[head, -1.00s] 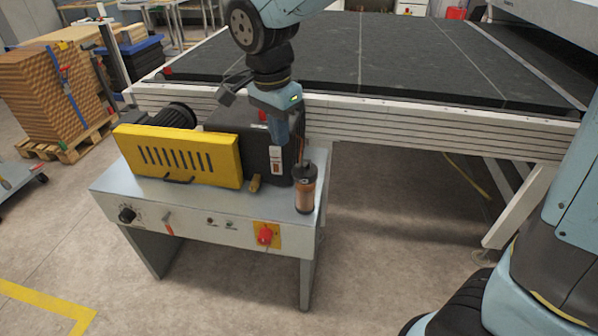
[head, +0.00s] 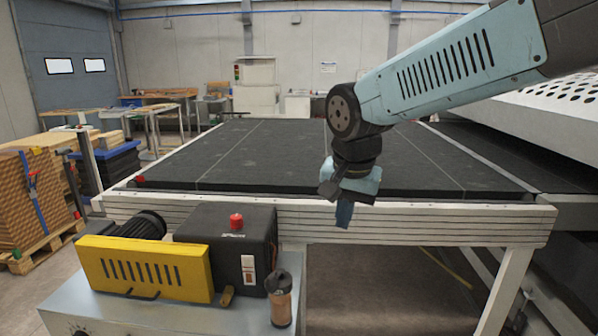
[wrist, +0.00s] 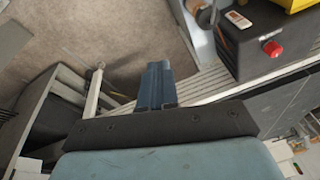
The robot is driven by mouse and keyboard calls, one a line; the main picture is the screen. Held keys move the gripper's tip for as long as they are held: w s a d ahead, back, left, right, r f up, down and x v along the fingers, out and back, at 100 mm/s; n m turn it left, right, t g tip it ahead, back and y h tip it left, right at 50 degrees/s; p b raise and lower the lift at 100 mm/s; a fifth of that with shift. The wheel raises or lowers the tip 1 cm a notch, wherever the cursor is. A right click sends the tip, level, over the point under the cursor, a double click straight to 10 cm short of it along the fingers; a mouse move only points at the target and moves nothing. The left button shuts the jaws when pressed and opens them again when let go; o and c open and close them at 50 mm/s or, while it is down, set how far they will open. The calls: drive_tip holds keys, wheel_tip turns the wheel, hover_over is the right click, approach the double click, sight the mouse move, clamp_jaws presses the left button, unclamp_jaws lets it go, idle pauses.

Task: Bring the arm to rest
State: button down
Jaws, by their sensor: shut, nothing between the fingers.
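My gripper (head: 343,214) hangs pointing down in front of the white frame of the black-topped table, to the right of the machine with the yellow guard. In the wrist view my gripper (wrist: 155,72) shows its fingers together, with nothing between them. My arm reaches in from the upper right of the head view. The fingers are apart from the machine and from the brown cylinder on it.
The machine has a yellow guard (head: 145,268), a dark box with a red button (head: 236,221) and a brown, dark-capped cylinder (head: 279,300). The wide black table (head: 270,160) lies behind. Stacked brown boards (head: 35,190) stand at left.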

drive_tip(key=s+d+r+n+t, duration=0.1)
drive_tip(key=s+d+n, duration=0.1)
drive_tip(key=s+d, duration=0.2)
drive_tip(key=s+d+r+n+t, duration=0.1)
drive_tip(key=s+d, duration=0.3)
drive_tip(key=d, duration=0.7)
drive_tip(key=shift+s+n+t, duration=0.3)
drive_tip(key=shift+n+t, duration=0.1)
drive_tip(key=shift+n, duration=0.1)
